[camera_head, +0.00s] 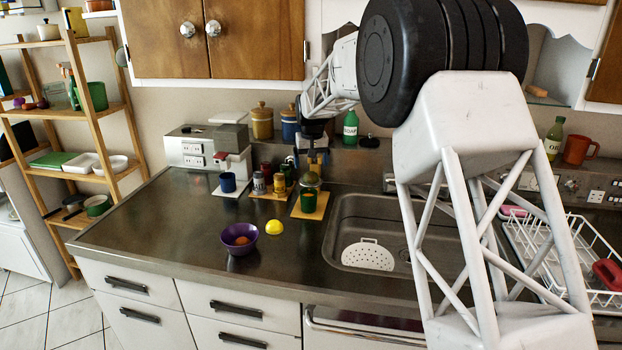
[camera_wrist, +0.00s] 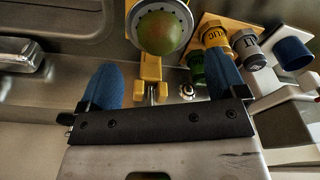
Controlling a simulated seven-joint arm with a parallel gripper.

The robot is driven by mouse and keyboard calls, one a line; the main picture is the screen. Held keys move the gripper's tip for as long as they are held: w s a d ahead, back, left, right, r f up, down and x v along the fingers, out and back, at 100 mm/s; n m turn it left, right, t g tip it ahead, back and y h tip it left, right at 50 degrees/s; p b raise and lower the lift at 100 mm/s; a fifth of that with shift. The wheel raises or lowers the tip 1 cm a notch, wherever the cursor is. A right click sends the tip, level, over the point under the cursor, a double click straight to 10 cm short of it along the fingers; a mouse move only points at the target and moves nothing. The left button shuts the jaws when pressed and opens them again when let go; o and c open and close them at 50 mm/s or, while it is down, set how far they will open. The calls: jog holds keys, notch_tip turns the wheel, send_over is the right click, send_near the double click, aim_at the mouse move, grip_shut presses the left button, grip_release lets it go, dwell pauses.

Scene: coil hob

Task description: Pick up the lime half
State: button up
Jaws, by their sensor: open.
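A rounded green fruit piece with a reddish tint, which looks like the lime half (camera_head: 310,180), sits on top of a green cup-like holder (camera_head: 308,199) on a yellow board. In the wrist view the lime half (camera_wrist: 165,32) rests within a pale perforated ring, beyond the fingertips. I cannot tell its cut side. My gripper (camera_head: 313,160) is open and empty, just above and behind the lime half. In the wrist view its blue fingers (camera_wrist: 163,72) are spread wide, with a yellow part between and below them.
A yellow citrus half (camera_head: 275,227) and a purple bowl (camera_head: 240,246) with an orange-red fruit stand in front. Cans (camera_head: 279,183) and a blue mug (camera_head: 228,182) are to the left. The sink (camera_head: 340,220) lies right. The front-left counter is clear.

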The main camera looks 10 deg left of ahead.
aim_at(311, 173)
jog(key=shift+f, duration=0.1)
jog(key=shift+w+f, duration=0.2)
jog(key=shift+f, duration=2.3)
jog(key=shift+c, duration=0.3)
jog(key=c, duration=1)
jog(key=shift+c, duration=0.2)
jog(key=shift+r, duration=1.75)
jog(key=s+d, duration=0.3)
jog(key=s, duration=0.4)
jog(key=s+d+r, duration=0.1)
jog(key=s+d, duration=0.2)
jog(key=s, duration=0.4)
jog(key=shift+s+r, duration=0.25)
jog(key=shift+s, duration=0.15)
